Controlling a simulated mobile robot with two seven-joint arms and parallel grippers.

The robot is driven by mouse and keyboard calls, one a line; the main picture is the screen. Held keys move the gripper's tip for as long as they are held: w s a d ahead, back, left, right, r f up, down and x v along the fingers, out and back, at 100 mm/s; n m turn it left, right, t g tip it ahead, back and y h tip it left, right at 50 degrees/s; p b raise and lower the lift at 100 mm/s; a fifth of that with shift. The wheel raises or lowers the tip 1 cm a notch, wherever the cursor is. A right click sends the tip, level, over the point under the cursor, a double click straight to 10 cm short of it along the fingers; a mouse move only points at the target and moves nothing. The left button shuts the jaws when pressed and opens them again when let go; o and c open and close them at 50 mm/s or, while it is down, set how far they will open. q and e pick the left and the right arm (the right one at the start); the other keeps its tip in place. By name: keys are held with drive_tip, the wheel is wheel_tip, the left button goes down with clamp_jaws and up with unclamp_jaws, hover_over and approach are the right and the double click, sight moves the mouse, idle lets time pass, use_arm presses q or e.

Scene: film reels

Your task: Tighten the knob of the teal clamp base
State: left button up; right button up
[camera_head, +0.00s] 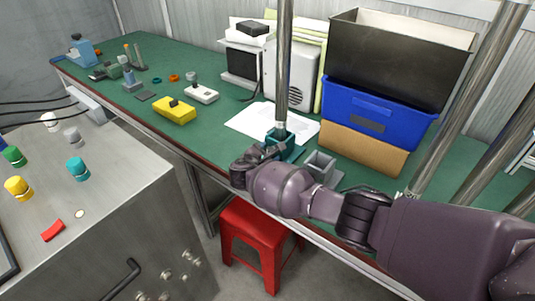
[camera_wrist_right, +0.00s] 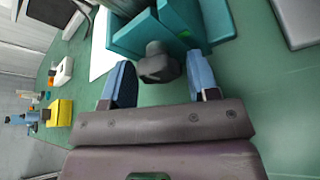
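The teal clamp base (camera_head: 291,143) stands on the green bench with a metal pole (camera_head: 283,75) rising from it. In the right wrist view the teal clamp base (camera_wrist_right: 133,38) fills the upper middle. Its dark grey knob (camera_wrist_right: 157,64) sticks out toward my right gripper. The right gripper (camera_wrist_right: 160,68) is open, with one blue finger on each side of the knob and visible gaps between. In the head view my right gripper (camera_head: 258,158) is at the clamp's near side and hides the knob. My left gripper is not in view.
A grey clamp base (camera_head: 320,166) stands just right of the teal one. Stacked black, blue and brown boxes (camera_head: 376,104) are behind it. A white paper (camera_head: 248,119) lies to the left. A red stool (camera_head: 259,226) stands below the bench edge.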

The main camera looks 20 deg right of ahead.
drive_tip(key=shift+o, duration=0.7)
drive_tip(key=shift+s+a+r, duration=0.1)
drive_tip(key=shift+r, duration=0.05)
drive_tip(key=p+v, duration=0.3)
drive_tip(key=v, duration=0.6)
drive_tip(key=shift+s+a+r, duration=0.15)
drive_tip(key=shift+s+a, duration=0.2)
drive_tip(key=shift+s, duration=0.15)
drive_tip(key=shift+a, duration=0.1)
drive_tip(key=shift+s+p, duration=0.15)
drive_tip(key=shift+p, duration=0.15)
